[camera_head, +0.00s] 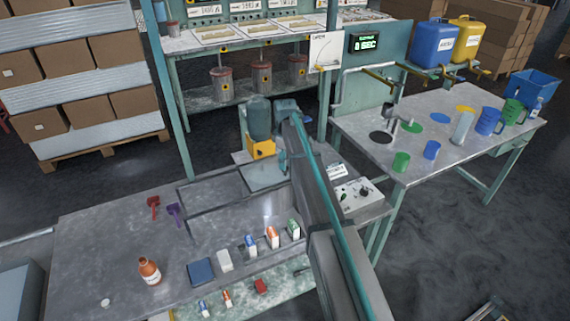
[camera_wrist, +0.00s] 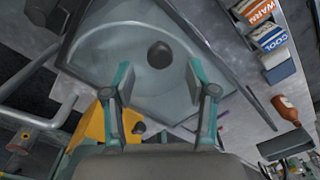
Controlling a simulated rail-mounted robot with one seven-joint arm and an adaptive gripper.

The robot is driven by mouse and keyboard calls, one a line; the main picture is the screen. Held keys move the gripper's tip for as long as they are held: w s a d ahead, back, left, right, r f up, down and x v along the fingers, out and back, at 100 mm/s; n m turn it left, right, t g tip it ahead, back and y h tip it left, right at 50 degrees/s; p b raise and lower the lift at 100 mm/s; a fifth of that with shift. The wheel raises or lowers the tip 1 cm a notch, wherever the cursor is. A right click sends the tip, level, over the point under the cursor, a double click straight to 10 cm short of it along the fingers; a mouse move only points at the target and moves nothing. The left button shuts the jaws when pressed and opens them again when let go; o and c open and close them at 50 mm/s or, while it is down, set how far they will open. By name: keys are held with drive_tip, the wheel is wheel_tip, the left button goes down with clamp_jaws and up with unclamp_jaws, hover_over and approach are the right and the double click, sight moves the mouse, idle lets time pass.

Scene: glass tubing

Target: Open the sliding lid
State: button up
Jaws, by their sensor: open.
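The sliding lid is a pale grey panel (camera_head: 264,176) at the back right of the recessed bench trough (camera_head: 190,196). In the wrist view the lid (camera_wrist: 118,42) fills the upper middle, with a round dark knob (camera_wrist: 160,54) on it. My gripper (camera_wrist: 160,68) is open, its two teal-and-grey fingers spread to either side of the knob's line. The knob appears between the fingertips, with clear space on both sides; I cannot tell its depth from them. In the head view my arm hides the gripper.
A yellow-based machine (camera_head: 260,147) stands behind the lid. A control box (camera_head: 356,195) is to the right. Red and purple scoops (camera_head: 153,205) lie at the left.

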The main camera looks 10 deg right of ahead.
drive_tip(key=shift+f+p, duration=0.3)
drive_tip(key=shift+f, duration=1.2)
clamp_jaws()
